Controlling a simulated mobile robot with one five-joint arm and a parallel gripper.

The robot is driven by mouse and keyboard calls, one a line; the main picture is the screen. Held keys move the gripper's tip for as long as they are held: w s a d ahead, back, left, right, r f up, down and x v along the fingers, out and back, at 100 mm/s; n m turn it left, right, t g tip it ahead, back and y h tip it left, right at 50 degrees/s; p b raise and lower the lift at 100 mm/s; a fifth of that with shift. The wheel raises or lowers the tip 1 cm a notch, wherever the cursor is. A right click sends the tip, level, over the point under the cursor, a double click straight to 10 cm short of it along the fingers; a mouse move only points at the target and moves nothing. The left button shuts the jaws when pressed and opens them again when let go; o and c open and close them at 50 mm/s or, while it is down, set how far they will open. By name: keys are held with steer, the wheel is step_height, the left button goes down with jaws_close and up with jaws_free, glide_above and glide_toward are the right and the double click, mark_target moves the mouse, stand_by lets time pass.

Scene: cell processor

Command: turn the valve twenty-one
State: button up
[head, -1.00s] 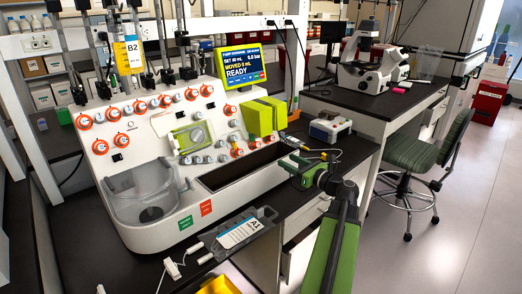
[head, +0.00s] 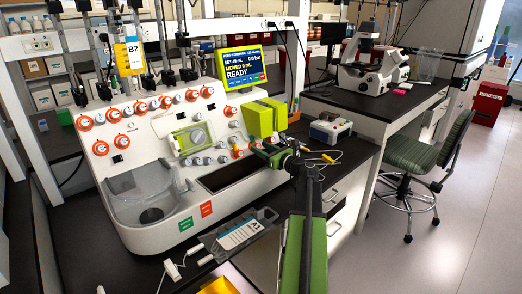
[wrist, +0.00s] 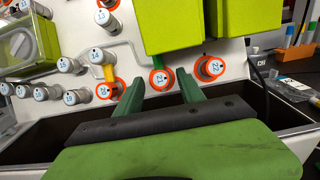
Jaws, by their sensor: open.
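Valve twenty-one (wrist: 159,79), a white-capped knob on an orange ring, is on the white panel in the wrist view. It sits between valve 20 (wrist: 104,91) on its left and valve 22 (wrist: 211,67) on its right, both also on orange rings. My gripper (wrist: 160,88) is open and empty, its two green fingers pointing at the panel, with valve twenty-one in the gap between their tips. I cannot tell how far the tips are from the knob. In the head view my gripper (head: 258,150) is at the lower right of the machine panel and hides some knobs.
Two lime-green blocks (head: 259,120) stand out from the panel just above the valves. A dark trough (head: 228,174) lies below them. The pump screen (head: 241,66) reads READY. A small white-and-blue device (head: 330,128) is on the bench to the right.

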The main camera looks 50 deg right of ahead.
jaws_close()
steer(key=shift+d+n+y, duration=0.1)
steer(key=shift+n+y, duration=0.3)
steer(key=shift+n, duration=0.6)
jaws_free()
steer(key=shift+s, duration=0.15)
steer(key=s, duration=1.7)
steer(key=shift+a, duration=0.2)
